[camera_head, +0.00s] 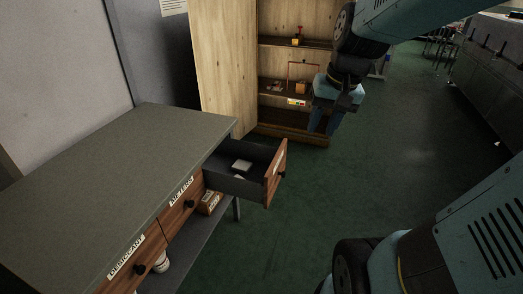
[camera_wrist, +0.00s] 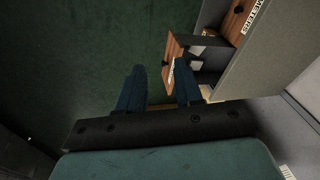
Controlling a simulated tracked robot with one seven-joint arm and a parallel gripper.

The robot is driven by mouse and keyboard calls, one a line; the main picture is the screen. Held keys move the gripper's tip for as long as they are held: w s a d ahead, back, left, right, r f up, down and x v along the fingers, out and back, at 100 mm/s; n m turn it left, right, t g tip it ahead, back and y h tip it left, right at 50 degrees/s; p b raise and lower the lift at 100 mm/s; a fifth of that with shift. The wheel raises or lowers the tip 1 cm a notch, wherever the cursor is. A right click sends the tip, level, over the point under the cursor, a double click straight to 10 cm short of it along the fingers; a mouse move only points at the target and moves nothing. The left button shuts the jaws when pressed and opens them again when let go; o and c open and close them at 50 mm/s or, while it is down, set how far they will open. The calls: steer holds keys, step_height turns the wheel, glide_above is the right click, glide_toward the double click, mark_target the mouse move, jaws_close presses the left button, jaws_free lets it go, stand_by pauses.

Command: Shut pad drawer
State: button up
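The open drawer (camera_head: 277,174) is at the far end of the grey bench, pulled well out, with a wooden front and dark sides. A pale block (camera_head: 242,166) lies inside it. Its label is too small to read. My gripper (camera_head: 322,129) hangs to the right of and beyond the drawer in the head view, pointing down, apart from it. In the wrist view my gripper (camera_wrist: 160,68) has its two blue fingers spread with nothing between them. The drawer front (camera_wrist: 172,50) shows there beside the right fingertip, seemingly lower; the exact gap is unclear.
The bench (camera_head: 130,165) also has shut drawers labelled METERS (camera_head: 181,191) and DESICCANT (camera_head: 127,257). A small box (camera_head: 209,203) and a white bottle (camera_head: 161,263) are below. A wooden shelf cabinet (camera_head: 225,70) stands behind. Green floor right of the drawer is clear.

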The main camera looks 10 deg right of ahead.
mark_target(272, 181)
steer(key=w+f+m, duration=0.1)
steer(key=f, duration=0.1)
steer(key=w+f+g+y, duration=0.1)
steer(key=w+f, duration=0.1)
steer(key=w+f+m+g+y, duration=0.1)
steer(key=w+f, duration=0.1)
steer(key=shift+w+d+f+m, duration=0.2)
steer(key=shift+d+f+m, duration=0.1)
steer(key=shift+d, duration=0.1)
jaws_close()
steer(key=w+d+f+m+t+y, duration=0.35)
steer(key=f+m, duration=0.25)
steer(key=f, duration=0.6)
steer(key=w+d+f+m+t+y, duration=0.2)
steer(key=w+f+m+y, duration=0.4)
steer(key=f, duration=0.5)
steer(key=w+d+f+m+t+y, duration=0.3)
steer(key=f+m, duration=0.4)
steer(key=f, duration=0.5)
steer(key=x, duration=1.3)
steer(key=shift+w+a+f, duration=0.15)
